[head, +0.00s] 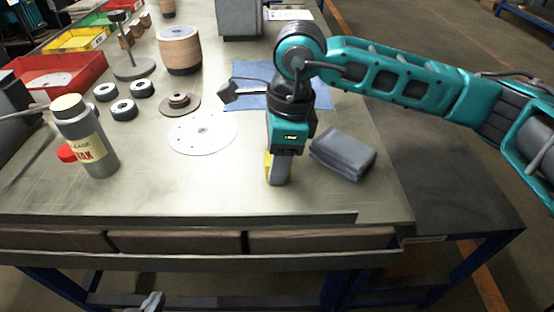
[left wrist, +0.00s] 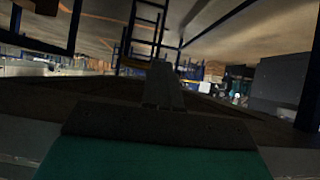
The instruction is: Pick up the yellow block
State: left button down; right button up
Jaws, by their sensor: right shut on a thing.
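The yellow block (head: 268,165) shows as a narrow yellow strip at the left side of my right gripper's fingers in the head view. Most of it is hidden by the fingers. My right gripper (head: 278,178) points down at the front middle of the bench and is shut on the yellow block. Whether the block touches the bench top is hard to tell. My left gripper (head: 152,303) shows only as a small grey tip at the bottom edge, below the bench front. The left wrist view shows its grey finger part (left wrist: 162,88); its opening cannot be made out.
A folded grey cloth (head: 343,155) lies just right of my right gripper. A white disc (head: 203,133), a labelled grey bottle (head: 86,140) and several small dark rings stand left. A blue sheet (head: 248,99) lies behind. The front left bench top is clear.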

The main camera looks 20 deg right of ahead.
pick_arm(q)
jog(key=shift+a+r+p, duration=0.45)
jog(key=shift+a+p, duration=0.1)
jog(key=shift+p, duration=0.5)
pick_arm(e)
notch_tip(320, 180, up, 20)
pick_arm(q)
jog(key=shift+s, duration=0.1)
pick_arm(e)
jog(key=shift+f, duration=0.1)
jog(key=o, duration=0.4)
pick_arm(q)
jog(key=shift+d, duration=0.1)
pick_arm(e)
jog(key=c, duration=0.3)
jog(key=shift+f, duration=0.1)
